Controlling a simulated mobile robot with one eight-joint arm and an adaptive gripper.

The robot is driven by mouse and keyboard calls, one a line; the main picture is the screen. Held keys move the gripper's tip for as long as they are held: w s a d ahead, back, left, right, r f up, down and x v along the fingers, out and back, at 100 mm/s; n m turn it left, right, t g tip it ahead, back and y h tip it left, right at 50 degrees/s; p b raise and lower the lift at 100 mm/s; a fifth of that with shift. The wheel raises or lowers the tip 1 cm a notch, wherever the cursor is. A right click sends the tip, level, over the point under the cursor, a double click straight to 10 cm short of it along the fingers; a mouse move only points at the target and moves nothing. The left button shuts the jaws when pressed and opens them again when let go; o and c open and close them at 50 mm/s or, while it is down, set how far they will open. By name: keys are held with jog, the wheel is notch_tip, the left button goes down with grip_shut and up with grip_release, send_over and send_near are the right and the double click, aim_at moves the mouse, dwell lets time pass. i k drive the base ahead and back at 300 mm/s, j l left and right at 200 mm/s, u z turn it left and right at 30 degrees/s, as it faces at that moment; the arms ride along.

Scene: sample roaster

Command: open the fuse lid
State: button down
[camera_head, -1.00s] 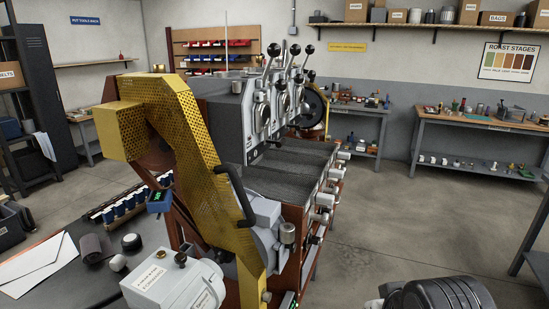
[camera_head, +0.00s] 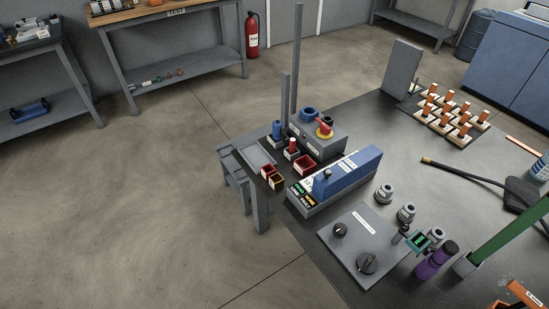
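I cannot pick out a fuse lid for certain. On a dark table (camera_head: 345,119) a grey box (camera_head: 308,133) carries a red and yellow rotary switch (camera_head: 324,130). In front of it lies a long blue-topped unit (camera_head: 348,172) with a pale label strip and small coloured labels at its left end. A flat grey panel (camera_head: 363,226) with two black knobs lies nearer, with a label too small to read. No part of my gripper is in view.
Small red bins (camera_head: 306,163), a purple bottle (camera_head: 435,261) and several grey round fittings (camera_head: 384,194) crowd the table. Orange-topped pieces (camera_head: 465,131) stand at its back right. A grey upright post (camera_head: 297,65) rises behind the box. The floor at left (camera_head: 110,210) is clear.

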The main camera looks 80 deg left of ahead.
aim_at(328, 183)
jog(key=u, duration=2.3)
jog(key=i+l+u, duration=0.15)
jog(key=i, duration=0.4)
jog(key=i+l+u, duration=0.2)
jog(key=i, duration=0.3)
